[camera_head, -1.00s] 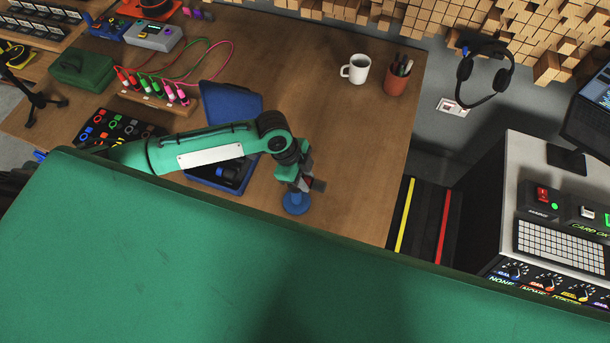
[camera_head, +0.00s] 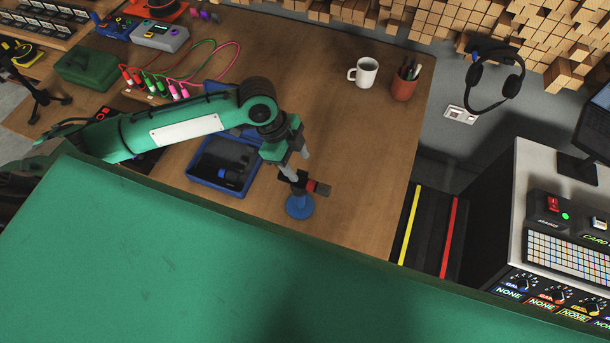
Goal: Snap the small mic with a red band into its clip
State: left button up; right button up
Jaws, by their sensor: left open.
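The small dark mic with a red band (camera_head: 320,188) lies roughly level at the top of a short stand with a round blue base (camera_head: 299,208). The stand is on the wooden table, near the front. The clip is dark and too small to make out, so I cannot tell how fully the mic sits in it. My left gripper (camera_head: 295,173) is open, its fingers just above and behind the mic's dark end. I cannot tell whether a fingertip touches it. My right gripper is not in view.
An open blue case (camera_head: 215,187) with dark items stands left of the stand, partly under my left arm. A white mug (camera_head: 364,72) and a pen cup (camera_head: 404,84) stand at the back right. The table (camera_head: 365,150) right of the stand is clear.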

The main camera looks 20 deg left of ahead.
pick_arm(q)
jog(key=v, duration=0.5)
jog(key=shift+b, duration=0.4)
